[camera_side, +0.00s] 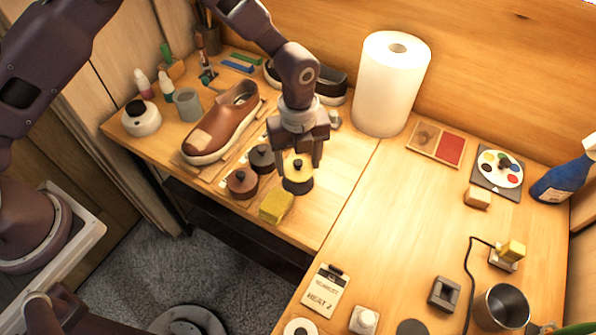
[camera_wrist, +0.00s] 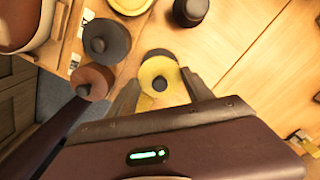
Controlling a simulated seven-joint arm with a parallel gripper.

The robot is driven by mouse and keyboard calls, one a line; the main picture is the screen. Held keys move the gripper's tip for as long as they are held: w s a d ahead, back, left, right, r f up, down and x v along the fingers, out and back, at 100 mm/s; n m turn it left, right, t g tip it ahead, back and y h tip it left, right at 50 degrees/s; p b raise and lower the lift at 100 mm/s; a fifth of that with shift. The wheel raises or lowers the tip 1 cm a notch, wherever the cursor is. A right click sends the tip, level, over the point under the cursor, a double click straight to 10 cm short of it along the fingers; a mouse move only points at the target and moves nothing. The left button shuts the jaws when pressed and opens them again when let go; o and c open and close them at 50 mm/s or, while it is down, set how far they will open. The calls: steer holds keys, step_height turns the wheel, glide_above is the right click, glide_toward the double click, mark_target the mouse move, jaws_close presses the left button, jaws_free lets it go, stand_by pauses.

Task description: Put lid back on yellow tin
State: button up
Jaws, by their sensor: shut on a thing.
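A round yellow lid with a dark knob (camera_side: 299,168) is at my gripper (camera_side: 301,158) in the side view. The lid also shows in the wrist view (camera_wrist: 160,68), with a finger on either side of it. My gripper is shut on this lid; its height above the table is hard to tell. A round yellow tin (camera_wrist: 130,4) is partly in view at the top edge of the wrist view, apart from the lid and in line with the other tins. In the side view my gripper hides that spot.
A dark tin (camera_side: 262,158) and a brown tin (camera_side: 242,183) stand left of the lid. A yellow sponge (camera_side: 276,206) lies in front. A brown shoe (camera_side: 225,122) is behind left, a paper roll (camera_side: 391,85) behind right. Table to the right (camera_side: 345,185) is clear.

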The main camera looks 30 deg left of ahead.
steer(key=r, duration=0.5)
steer(key=shift+w+a+r, duration=0.15)
steer(key=shift+w+a, duration=0.1)
steer(key=shift+w, duration=0.05)
steer(key=w+a, duration=0.7)
steer(key=a, duration=0.2)
steer(key=shift+w+f, duration=0.15)
steer(key=shift+f, duration=1.3)
steer(key=shift+w+f, duration=0.1)
steer(key=shift+f, duration=1.35)
steer(key=shift+f, duration=0.15)
steer(key=o, duration=1.7)
steer(key=shift+r, duration=3.5)
